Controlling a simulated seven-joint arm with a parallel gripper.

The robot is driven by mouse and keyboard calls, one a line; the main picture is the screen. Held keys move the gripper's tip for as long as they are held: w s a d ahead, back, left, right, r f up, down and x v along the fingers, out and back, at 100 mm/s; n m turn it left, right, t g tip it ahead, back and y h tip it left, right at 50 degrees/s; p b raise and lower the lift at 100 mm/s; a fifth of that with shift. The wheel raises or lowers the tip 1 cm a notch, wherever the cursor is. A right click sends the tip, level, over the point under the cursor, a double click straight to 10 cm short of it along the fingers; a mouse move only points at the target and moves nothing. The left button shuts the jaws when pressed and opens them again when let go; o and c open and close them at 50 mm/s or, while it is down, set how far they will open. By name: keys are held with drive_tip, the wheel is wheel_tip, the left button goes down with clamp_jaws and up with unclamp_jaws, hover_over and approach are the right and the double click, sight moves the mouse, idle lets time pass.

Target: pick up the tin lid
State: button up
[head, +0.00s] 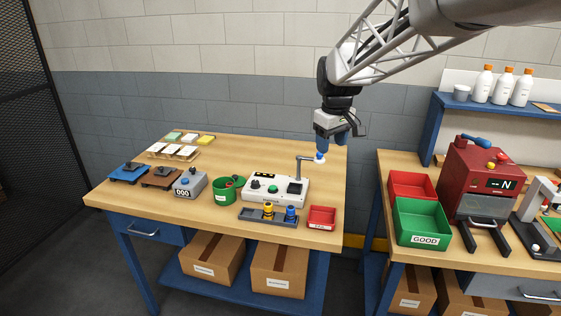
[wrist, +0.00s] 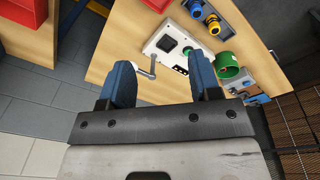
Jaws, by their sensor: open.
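I cannot make out a separate tin lid in either view. A round green tin (head: 222,196) stands on the left bench, with small dark and red items at its top; it also shows in the wrist view (wrist: 230,73). My gripper (head: 321,154) is above the back right part of the bench, to the right of the tin and apart from it. In the wrist view its two blue fingers (wrist: 163,80) are spread with nothing between them.
A white control box (head: 274,190) with an upright grey arm stands right of the tin. A grey counter (head: 188,184), a dark rack with yellow and blue parts (head: 269,215) and a red tray (head: 321,217) are nearby. The back of the bench (head: 250,150) is clear.

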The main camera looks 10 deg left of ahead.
drive_tip(key=w+a+f+n, duration=0.2)
drive_tip(key=w+a+f, duration=0.3)
drive_tip(key=a, duration=0.4)
drive_tip(key=w+a+f+n, duration=0.2)
drive_tip(key=w+a, duration=0.6)
drive_tip(key=n+g, duration=0.1)
drive_tip(key=n, duration=0.3)
hover_over(235, 175)
drive_tip(key=f, duration=1.3)
drive_tip(key=shift+s+d+f, duration=0.1)
drive_tip(key=shift+s+d, duration=0.15)
drive_tip(key=shift+a+f+n, duration=0.25)
drive_tip(key=shift+a+n, duration=0.05)
drive_tip(key=shift+f, duration=1.3)
drive_tip(key=shift+w+f, duration=0.15)
drive_tip(key=shift+f, duration=2.45)
drive_tip(key=c, duration=1)
